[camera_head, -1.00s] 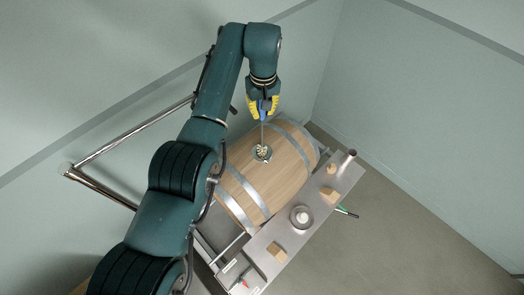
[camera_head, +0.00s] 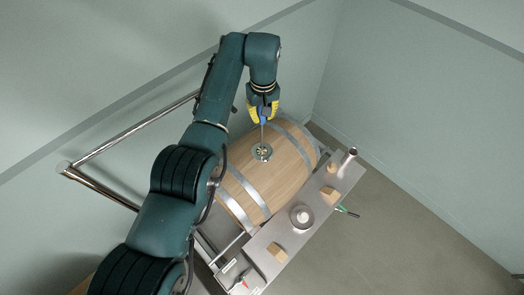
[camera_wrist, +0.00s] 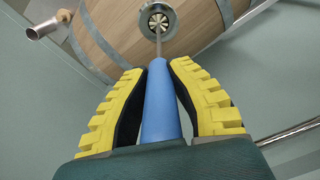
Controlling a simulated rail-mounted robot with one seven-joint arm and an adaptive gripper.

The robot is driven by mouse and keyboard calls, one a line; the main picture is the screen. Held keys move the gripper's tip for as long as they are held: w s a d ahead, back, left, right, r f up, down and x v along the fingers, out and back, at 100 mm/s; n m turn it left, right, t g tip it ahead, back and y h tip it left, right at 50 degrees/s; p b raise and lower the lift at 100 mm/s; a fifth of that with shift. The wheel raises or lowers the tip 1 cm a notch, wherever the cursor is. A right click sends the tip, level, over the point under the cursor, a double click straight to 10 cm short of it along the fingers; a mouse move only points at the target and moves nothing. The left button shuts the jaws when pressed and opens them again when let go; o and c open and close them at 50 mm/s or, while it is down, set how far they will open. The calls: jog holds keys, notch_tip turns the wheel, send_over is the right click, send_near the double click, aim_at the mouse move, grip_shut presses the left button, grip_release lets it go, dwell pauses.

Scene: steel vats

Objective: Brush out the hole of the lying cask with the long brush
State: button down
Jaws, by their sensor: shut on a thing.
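The wooden cask (camera_head: 285,175) lies on its side with metal hoops, its hole (camera_head: 262,153) facing up in a round metal collar. My gripper (camera_head: 263,112) is above the hole, its yellow fingers shut on the blue handle of the long brush (camera_head: 263,118). The brush's thin shaft runs down to the hole. In the wrist view the blue handle (camera_wrist: 160,105) sits between both fingers, and the shaft ends at the hole (camera_wrist: 157,20) of the cask (camera_wrist: 110,30). Pale spoke-like shapes show within the collar. How deep the brush head is cannot be told.
A narrow steel shelf (camera_head: 262,240) runs along the cask's lower right side, bearing wooden blocks (camera_head: 277,252), a round metal piece (camera_head: 302,217) and a metal cup (camera_head: 348,156). A green-handled thing (camera_head: 347,212) sticks out past its edge. A steel rail (camera_head: 135,130) is at the left.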

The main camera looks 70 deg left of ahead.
jog(key=shift+r+p, duration=0.45)
jog(key=shift+r, duration=5.75)
